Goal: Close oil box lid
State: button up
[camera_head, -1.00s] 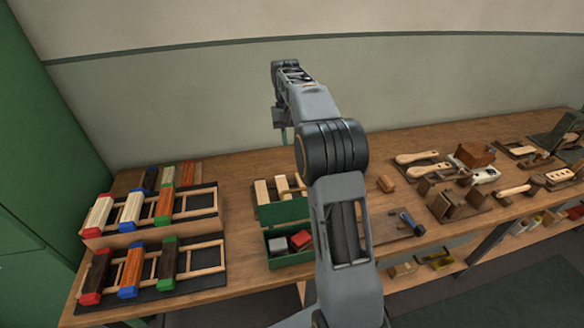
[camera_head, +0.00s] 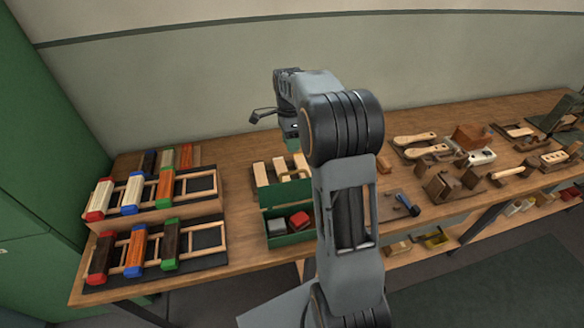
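The green oil box (camera_head: 291,240) stands on the workbench near its front edge, left of my upright arm. Its lid (camera_head: 283,195) is raised at the back of the box, so the inside shows. A grey block (camera_head: 277,226) and a red block (camera_head: 299,220) lie inside. My gripper (camera_head: 280,124) is above and behind the box, apart from the lid, in front of the wall. Part of it is hidden by my wrist, and its opening cannot be made out. My arm stands close to the box's right end.
Racks with coloured-ended brushes (camera_head: 131,195) stand on the left of the bench (camera_head: 236,181). Light wooden blocks (camera_head: 261,174) lie just behind the lid. Wooden tools and fixtures (camera_head: 450,182) fill the right side. A green cabinet (camera_head: 45,150) stands at far left.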

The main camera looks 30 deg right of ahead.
aim_at(293, 172)
jog(key=f, duration=0.3)
jog(key=s+f+p, duration=0.1)
jog(key=f, duration=0.6)
jog(key=shift+s+a, duration=0.15)
jog(key=shift+s, duration=0.15)
jog(key=shift+c, duration=0.3)
grip_shut()
